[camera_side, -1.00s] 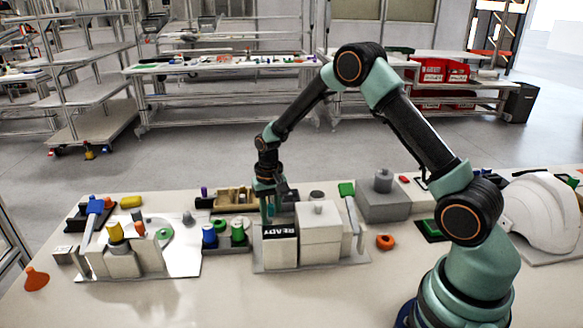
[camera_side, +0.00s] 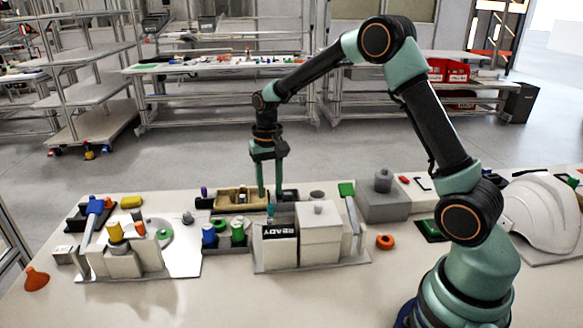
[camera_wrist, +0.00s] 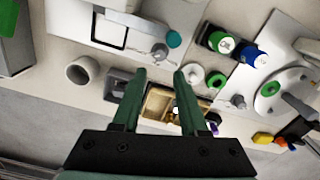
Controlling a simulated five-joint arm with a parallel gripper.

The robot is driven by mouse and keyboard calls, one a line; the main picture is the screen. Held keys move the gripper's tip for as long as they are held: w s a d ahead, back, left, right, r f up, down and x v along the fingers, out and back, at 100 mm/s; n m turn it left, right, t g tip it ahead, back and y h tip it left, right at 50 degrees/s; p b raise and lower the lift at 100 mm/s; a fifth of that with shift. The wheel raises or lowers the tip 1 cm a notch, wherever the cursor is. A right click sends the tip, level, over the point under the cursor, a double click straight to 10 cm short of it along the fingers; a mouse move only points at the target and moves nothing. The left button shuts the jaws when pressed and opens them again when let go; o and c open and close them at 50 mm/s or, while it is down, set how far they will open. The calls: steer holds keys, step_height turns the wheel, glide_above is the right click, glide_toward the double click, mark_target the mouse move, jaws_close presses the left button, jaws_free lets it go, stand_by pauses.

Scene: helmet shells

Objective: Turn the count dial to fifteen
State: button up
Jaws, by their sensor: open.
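My gripper (camera_side: 270,192) is open and empty, pointing down above the back edge of the READY station. In the wrist view its two fingers (camera_wrist: 160,73) stand apart with nothing between them. I cannot read a count dial or its number in either view. A small teal knob (camera_side: 270,210) stands beside the READY sign (camera_side: 280,231), below the fingertips; it also shows in the wrist view (camera_wrist: 174,39). A grey knob (camera_wrist: 160,51) is close to it. A pale round disc (camera_wrist: 290,82) with a green ring (camera_wrist: 270,88) lies at the right of the wrist view.
A wooden-coloured tray (camera_side: 236,197) lies behind the station. Blue and green capped cylinders (camera_side: 238,232) stand left of it. Bare table lies in front.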

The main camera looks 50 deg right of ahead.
steer(key=shift+r, duration=1.25)
steer(key=s+a+r+n+t, duration=0.3)
steer(key=s+a+r, duration=0.1)
steer(key=s+r, duration=0.5)
steer(key=s+a+r+n+t, duration=0.2)
steer(key=s+n, duration=0.1)
steer(key=s, duration=0.6)
steer(key=shift+a+r+t, duration=0.25)
steer(key=shift+a+t, duration=0.05)
